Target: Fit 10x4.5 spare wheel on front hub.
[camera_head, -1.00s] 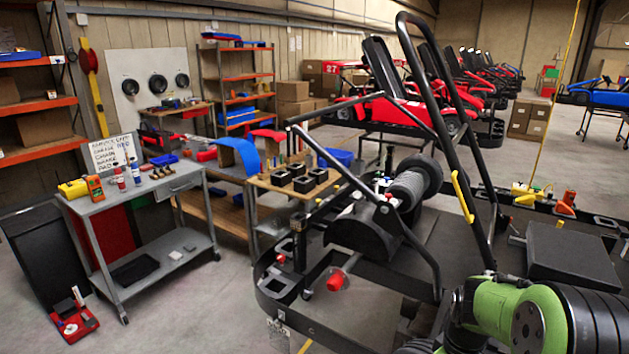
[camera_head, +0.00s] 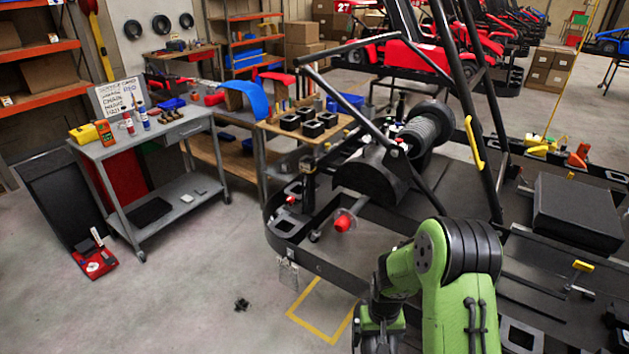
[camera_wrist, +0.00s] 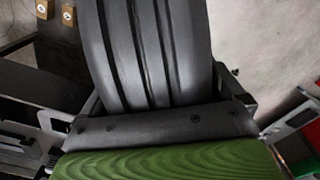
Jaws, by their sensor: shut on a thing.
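A black grooved tyre (camera_wrist: 155,50), likely the spare wheel, fills the top middle of the wrist view. My gripper (camera_wrist: 160,92) is shut on it, with a grey finger at either side and the green wrist housing below. The wheel's rim and bore are hidden, and no size marking shows. In the head view, my green arm hangs at the bottom right of centre. Its end runs out of the bottom edge, and I cannot make out the wheel there. A hub-like stub with a red end (camera_head: 343,222) sticks out of the black kart frame (camera_head: 285,232), bare and apart from my arm.
A grey trolley (camera_head: 150,140) with bottles stands at left. A wooden bench (camera_head: 322,132) with black bins stands behind the frame. Black tubes rise above the frame. A red tray (camera_head: 95,260) lies on the floor. The floor left of the frame is mostly clear, with yellow tape (camera_head: 310,325).

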